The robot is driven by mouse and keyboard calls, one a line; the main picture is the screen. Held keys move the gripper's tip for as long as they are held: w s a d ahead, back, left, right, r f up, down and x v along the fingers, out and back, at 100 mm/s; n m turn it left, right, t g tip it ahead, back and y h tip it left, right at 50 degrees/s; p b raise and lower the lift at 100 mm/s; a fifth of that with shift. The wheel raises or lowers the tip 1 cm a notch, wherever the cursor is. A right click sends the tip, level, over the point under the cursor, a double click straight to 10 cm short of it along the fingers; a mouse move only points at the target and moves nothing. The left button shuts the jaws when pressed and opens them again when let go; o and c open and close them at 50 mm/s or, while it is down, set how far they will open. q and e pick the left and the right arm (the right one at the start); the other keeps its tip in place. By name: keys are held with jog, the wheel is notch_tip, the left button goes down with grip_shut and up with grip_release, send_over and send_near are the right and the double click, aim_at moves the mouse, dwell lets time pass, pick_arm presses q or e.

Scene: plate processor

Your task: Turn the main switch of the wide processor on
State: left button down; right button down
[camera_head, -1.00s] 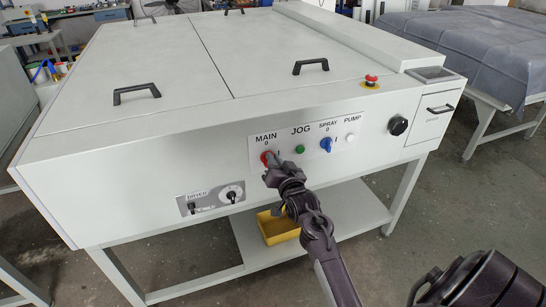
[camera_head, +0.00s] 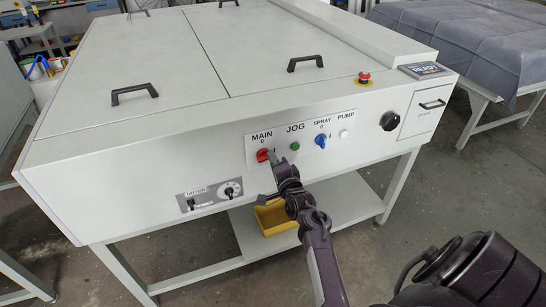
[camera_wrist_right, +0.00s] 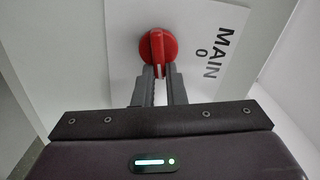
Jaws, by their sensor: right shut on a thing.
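The wide processor (camera_head: 120,150) is a large pale grey machine. Its red main switch (camera_head: 263,155) sits under the MAIN label on a white front panel. In the right wrist view the switch (camera_wrist_right: 158,42) is a round red knob with a raised grip and a white mark at its lower end. My right gripper (camera_head: 274,161) is at the switch from the front. In the right wrist view its two fingers (camera_wrist_right: 159,74) are shut on the knob's grip. The small display (camera_head: 425,69) on top is lit and reads READY. My left gripper is not in view.
A green JOG button (camera_head: 295,146), a blue SPRAY switch (camera_head: 320,141) and a white PUMP button (camera_head: 344,133) sit right of the main switch. A red emergency stop (camera_head: 364,78) stands on top. A yellow bin (camera_head: 275,217) rests on the shelf below.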

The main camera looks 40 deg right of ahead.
jog(key=shift+f+m+p, duration=0.25)
jog(key=shift+m+p, duration=0.05)
jog(key=shift+m, duration=0.9)
jog(key=c, duration=1.5)
grip_release()
jog(key=shift+s, duration=0.1)
